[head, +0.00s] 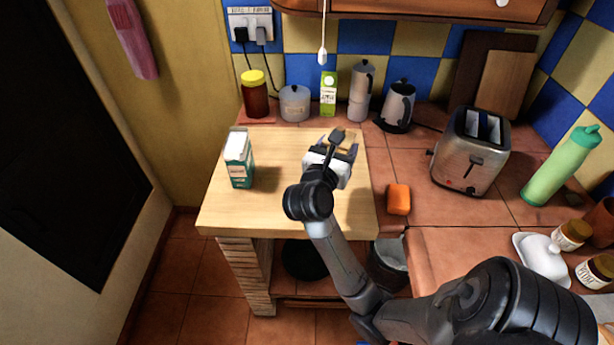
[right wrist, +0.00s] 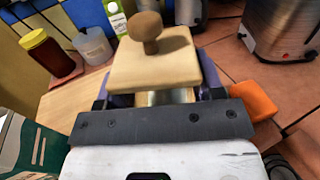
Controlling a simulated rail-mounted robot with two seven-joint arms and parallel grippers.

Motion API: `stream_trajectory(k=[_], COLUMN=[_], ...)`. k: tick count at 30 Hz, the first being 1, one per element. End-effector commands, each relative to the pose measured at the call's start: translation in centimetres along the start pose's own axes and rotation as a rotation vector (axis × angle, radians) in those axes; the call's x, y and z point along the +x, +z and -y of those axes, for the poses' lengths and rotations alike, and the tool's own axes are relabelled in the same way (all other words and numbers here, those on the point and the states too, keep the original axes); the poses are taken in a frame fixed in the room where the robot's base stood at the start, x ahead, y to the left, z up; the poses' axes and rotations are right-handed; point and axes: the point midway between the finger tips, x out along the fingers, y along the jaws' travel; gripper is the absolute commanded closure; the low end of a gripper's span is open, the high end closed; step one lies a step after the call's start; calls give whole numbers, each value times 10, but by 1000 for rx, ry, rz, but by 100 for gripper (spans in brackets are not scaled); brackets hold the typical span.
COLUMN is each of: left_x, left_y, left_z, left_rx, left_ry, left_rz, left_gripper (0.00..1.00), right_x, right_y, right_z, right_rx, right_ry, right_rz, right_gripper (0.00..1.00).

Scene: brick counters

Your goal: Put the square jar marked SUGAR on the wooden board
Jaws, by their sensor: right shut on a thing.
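My right gripper (head: 331,152) is shut on a square jar with a cream lid (right wrist: 152,68) and a round brown knob. Only its knob (head: 337,136) shows clearly in the head view; the arm and gripper hide most of the rest. No SUGAR marking is visible. The jar appears over the right back part of the pale wooden top (head: 275,205), which I take for the wooden board. I cannot tell whether the jar touches it. My left gripper is not in view.
A green and white carton (head: 239,160) stands at the wooden top's left. Behind are a yellow-lidded jar (head: 254,96), a grey pot (head: 294,104) and a small green carton (head: 328,94). An orange block (head: 398,199) and a toaster (head: 472,150) are at right. The wooden top's front middle is clear.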

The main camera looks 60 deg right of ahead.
Motion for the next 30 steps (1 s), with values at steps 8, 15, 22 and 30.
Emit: stream_trajectory(k=[8, 15, 22, 30], left_x=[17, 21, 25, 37], left_y=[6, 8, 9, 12], left_z=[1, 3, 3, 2], left_rx=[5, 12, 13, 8], left_ry=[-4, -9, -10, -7], left_rz=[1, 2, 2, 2], left_gripper=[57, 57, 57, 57], right_x=[-6, -9, -9, -9], right_y=[-32, -42, -52, -83], right_z=[-51, -70, -72, -71], right_rx=[-1, 0, 0, 0], right_ry=[1, 0, 0, 0], right_rz=[3, 3, 3, 3], right_gripper=[73, 73, 73, 73])
